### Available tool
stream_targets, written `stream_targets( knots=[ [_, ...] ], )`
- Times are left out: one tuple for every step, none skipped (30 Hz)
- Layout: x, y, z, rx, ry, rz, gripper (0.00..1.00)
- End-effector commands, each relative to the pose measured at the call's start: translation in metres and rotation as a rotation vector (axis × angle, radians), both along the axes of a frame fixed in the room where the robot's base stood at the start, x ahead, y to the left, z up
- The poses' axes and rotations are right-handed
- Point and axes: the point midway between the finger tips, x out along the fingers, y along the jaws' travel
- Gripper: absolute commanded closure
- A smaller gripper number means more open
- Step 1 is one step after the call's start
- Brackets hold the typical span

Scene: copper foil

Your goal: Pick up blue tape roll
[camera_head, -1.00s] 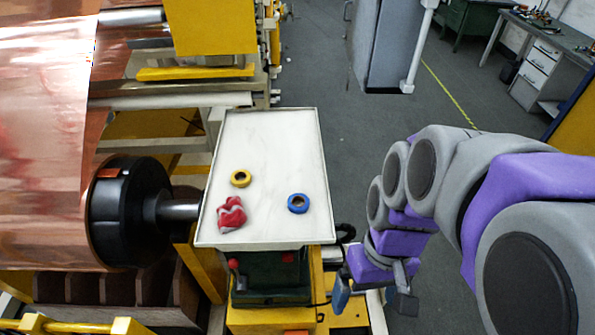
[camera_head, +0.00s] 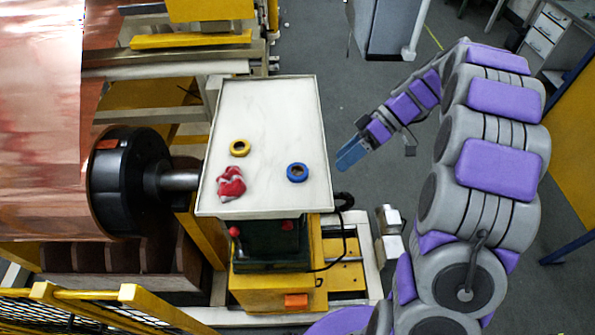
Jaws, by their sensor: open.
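The blue tape roll (camera_head: 297,172) lies flat on the right front part of the white tray table (camera_head: 270,110). My gripper (camera_head: 378,148) is to the right of the table, beyond its raised rim, and apart from the tape roll. A blue finger points left and down toward the table, and a dark finger shows to its right. The gripper is open with nothing between the fingers.
A yellow tape roll (camera_head: 240,148) and a crumpled red cloth (camera_head: 231,184) lie on the table left of the blue roll. A black roller end (camera_head: 130,183) with copper foil stands at the left. The table's back half is clear.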

Motion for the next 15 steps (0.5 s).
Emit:
stream_targets(
  knots=[
    [0.012, -0.007, -0.009, 0.053, -0.034, 0.018, 0.06],
    [0.019, -0.011, -0.012, 0.084, -0.066, 0.033, 0.06],
    [0.027, -0.016, -0.018, 0.129, -0.104, 0.052, 0.06],
    [0.033, -0.019, -0.022, 0.162, -0.135, 0.066, 0.06],
    [0.039, -0.023, -0.025, 0.194, -0.167, 0.08, 0.06],
    [0.047, -0.028, -0.031, 0.239, -0.211, 0.098, 0.06],
    [0.052, -0.033, -0.035, 0.27, -0.244, 0.11, 0.06],
    [0.056, -0.036, -0.039, 0.302, -0.278, 0.122, 0.06],
    [0.063, -0.042, -0.045, 0.339, -0.323, 0.136, 0.06],
    [0.067, -0.046, -0.048, 0.364, -0.359, 0.146, 0.06],
    [0.071, -0.049, -0.052, 0.39, -0.391, 0.156, 0.06],
    [0.074, -0.054, -0.057, 0.425, -0.429, 0.167, 0.06],
    [0.077, -0.057, -0.059, 0.445, -0.458, 0.175, 0.06],
    [0.08, -0.06, -0.061, 0.464, -0.487, 0.183, 0.06],
    [0.082, -0.063, -0.065, 0.485, -0.52, 0.191, 0.06]
  ],
)
